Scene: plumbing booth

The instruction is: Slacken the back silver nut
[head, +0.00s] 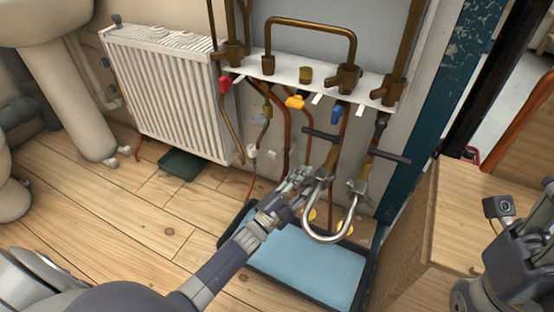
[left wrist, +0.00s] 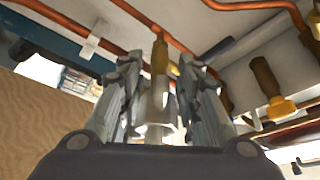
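A curved silver U-shaped pipe (head: 328,238) hangs below the brass valves, with a silver nut at the top of each leg. One silver nut (head: 322,174) is at the left leg, close to my left gripper (head: 302,181). The other silver nut (head: 358,187) is at the right leg, apart from the gripper. In the left wrist view, my left gripper (left wrist: 158,72) has its fingers apart, one on each side of a silver nut (left wrist: 156,108) below a brass fitting (left wrist: 160,55). Gaps show beside the nut; contact is unclear. My right gripper (head: 525,250) is at the lower right, its fingertips unclear.
A blue-lined tray (head: 300,265) lies on the floor under the pipe. Copper pipes and coloured valves, with a yellow handle (head: 295,102), crowd the wall above. A white radiator (head: 170,95) is at left, and a wooden cabinet (head: 470,215) stands at right.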

